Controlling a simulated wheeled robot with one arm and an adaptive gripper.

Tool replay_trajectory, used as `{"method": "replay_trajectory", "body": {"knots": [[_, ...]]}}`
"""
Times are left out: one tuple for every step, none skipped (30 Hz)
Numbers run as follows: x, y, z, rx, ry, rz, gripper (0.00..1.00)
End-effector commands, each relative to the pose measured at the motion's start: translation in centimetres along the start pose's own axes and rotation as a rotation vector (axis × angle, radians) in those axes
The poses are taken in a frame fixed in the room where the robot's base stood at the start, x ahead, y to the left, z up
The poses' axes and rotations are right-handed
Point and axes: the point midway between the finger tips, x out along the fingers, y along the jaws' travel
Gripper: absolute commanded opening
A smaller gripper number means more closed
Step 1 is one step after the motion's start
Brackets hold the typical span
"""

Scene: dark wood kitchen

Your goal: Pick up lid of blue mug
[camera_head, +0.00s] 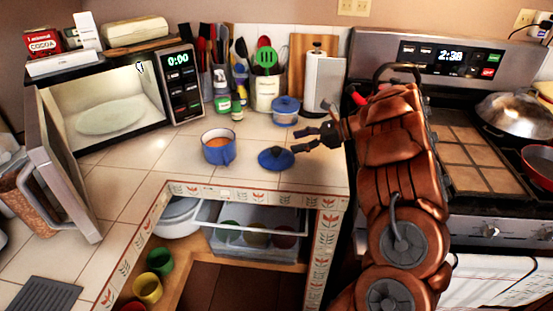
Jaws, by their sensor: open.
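A blue mug (219,147) with orange-brown contents stands uncovered on the tiled counter. A round dark blue lid (276,159) with a small knob lies flat on the counter to the right of the mug, near the counter's front edge. My gripper (300,141) is open and empty, reaching in from the right. Its fingers point left and show above and to the right of the lid in the picture, apart from it. I cannot tell its exact height over the counter.
A blue lidded container (285,111) stands behind the lid, near a paper towel roll (323,80). An open microwave (107,98) is at left, its door swung out. A stove (470,150) is at right. An open drawer (254,238) lies below the counter edge.

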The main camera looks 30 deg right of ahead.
Motion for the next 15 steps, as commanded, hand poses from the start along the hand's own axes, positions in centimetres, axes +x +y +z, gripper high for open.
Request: {"method": "replay_trajectory", "body": {"knots": [[-0.1, 0.4, -0.3, -0.007, -0.004, 0.018, 0.67], [0.0, 0.6, -0.4, -0.011, -0.006, 0.025, 0.67], [0.1, 0.8, -0.4, -0.015, -0.007, 0.032, 0.67], [0.3, 0.9, -0.4, -0.016, -0.007, 0.035, 0.67], [0.6, 0.9, -0.4, -0.017, -0.008, 0.037, 0.67], [1.0, 0.9, -0.3, -0.016, -0.008, 0.037, 0.67], [1.3, 0.9, -0.3, -0.016, -0.009, 0.037, 0.67], [1.6, 0.9, -0.3, -0.015, -0.009, 0.036, 0.67], [2.0, 1.0, -0.3, -0.015, -0.008, 0.036, 0.67], [2.2, 1.0, -0.3, -0.015, -0.008, 0.035, 0.67], [2.4, 1.0, -0.4, -0.014, -0.007, 0.034, 0.67], [2.7, 0.9, -0.4, -0.013, -0.007, 0.034, 0.67], [2.9, 0.9, -0.3, -0.013, -0.007, 0.033, 0.67], [3.1, 0.9, -0.3, -0.013, -0.006, 0.033, 0.67], [3.6, 0.9, -0.2, -0.012, -0.006, 0.033, 0.67]]}}
